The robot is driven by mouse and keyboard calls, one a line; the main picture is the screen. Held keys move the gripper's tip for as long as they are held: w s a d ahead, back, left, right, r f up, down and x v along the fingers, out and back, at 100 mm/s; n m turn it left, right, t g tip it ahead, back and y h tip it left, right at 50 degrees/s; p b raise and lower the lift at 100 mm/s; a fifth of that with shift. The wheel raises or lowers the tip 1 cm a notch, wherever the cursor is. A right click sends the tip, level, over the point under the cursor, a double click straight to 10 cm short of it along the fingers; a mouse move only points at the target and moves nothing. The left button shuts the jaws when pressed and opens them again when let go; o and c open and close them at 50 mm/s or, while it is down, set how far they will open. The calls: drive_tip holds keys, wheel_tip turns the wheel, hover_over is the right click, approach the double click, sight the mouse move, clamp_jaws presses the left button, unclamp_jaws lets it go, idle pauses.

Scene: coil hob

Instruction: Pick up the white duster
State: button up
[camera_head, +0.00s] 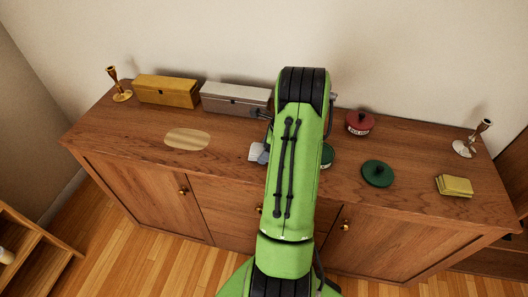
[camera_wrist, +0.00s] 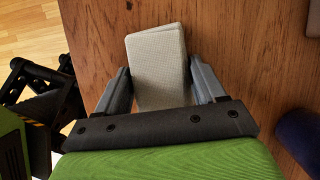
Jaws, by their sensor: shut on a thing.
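The white duster (camera_wrist: 158,62) is a pale, block-shaped thing that lies between the two fingers of my gripper (camera_wrist: 163,82) in the wrist view. My gripper is shut on it, with a finger against each side. In the head view only a small part of the white duster (camera_head: 256,152) shows at the left of my green arm, over the wooden cabinet top (camera_head: 225,155). My arm hides most of the gripper there. I cannot tell whether the duster touches the wood or is just above it.
A gold box (camera_head: 166,91) and a silver box (camera_head: 235,98) stand at the back left, beside a brass candlestick (camera_head: 118,88). A red pot (camera_head: 360,122), a green lid (camera_head: 377,173), yellow sponge-like blocks (camera_head: 454,186) and a silver candlestick (camera_head: 470,142) are at right. A pale oval board (camera_head: 187,139) lies left.

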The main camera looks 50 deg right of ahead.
wheel_tip(320, 180, up, 10)
drive_tip(key=p, duration=0.3)
